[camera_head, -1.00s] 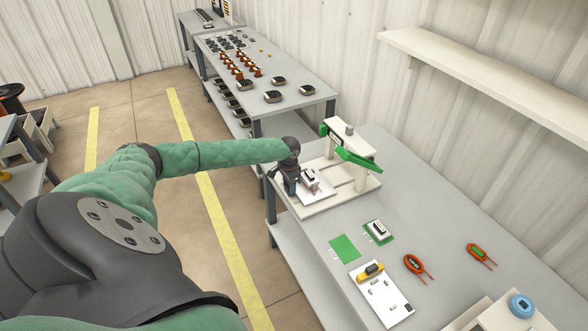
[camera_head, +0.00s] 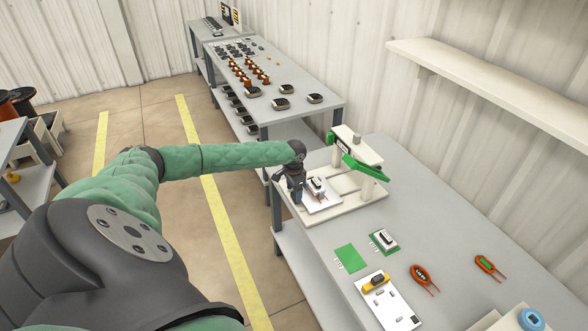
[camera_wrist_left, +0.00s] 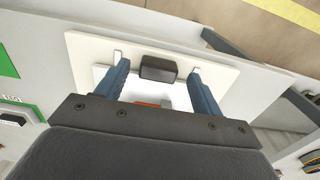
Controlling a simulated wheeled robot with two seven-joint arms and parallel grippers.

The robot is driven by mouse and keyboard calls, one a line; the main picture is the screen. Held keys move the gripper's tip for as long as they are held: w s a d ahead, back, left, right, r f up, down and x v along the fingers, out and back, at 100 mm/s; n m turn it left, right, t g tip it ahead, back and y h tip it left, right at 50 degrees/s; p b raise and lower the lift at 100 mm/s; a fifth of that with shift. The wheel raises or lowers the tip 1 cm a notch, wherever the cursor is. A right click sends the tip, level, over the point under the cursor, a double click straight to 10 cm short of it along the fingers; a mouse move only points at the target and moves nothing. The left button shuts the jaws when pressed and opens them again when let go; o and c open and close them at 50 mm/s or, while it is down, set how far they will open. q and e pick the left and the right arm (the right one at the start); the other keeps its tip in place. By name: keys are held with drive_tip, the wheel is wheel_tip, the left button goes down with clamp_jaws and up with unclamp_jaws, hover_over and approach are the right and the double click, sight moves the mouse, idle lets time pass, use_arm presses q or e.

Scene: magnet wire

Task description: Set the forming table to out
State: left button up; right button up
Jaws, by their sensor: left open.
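The forming table (camera_head: 324,206) is a small white plate with a grey-and-white part on it. It sits at the left end of a cream fixture (camera_head: 366,200) with an upright frame and a green lever (camera_head: 364,168). My left gripper (camera_head: 296,198) points down at the plate's left edge. In the left wrist view my left gripper (camera_wrist_left: 160,80) is open, its blue fingers either side of a dark block (camera_wrist_left: 158,69), apparently the table's handle. A bit of orange shows between the fingers, mostly hidden. My right gripper is out of view.
On the grey bench (camera_head: 455,240) lie a green card (camera_head: 350,258), a green tray with a part (camera_head: 384,241), a white board (camera_head: 388,302) and two orange loops (camera_head: 425,279). A wall shelf (camera_head: 480,85) hangs above.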

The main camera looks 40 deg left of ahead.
use_arm(q)
wheel_tip(320, 180, up, 5)
drive_tip(key=shift+f+b, duration=0.2)
drive_tip(key=shift+b, duration=0.6)
drive_tip(key=shift+s+r, duration=0.1)
drive_tip(key=shift+r, duration=0.6)
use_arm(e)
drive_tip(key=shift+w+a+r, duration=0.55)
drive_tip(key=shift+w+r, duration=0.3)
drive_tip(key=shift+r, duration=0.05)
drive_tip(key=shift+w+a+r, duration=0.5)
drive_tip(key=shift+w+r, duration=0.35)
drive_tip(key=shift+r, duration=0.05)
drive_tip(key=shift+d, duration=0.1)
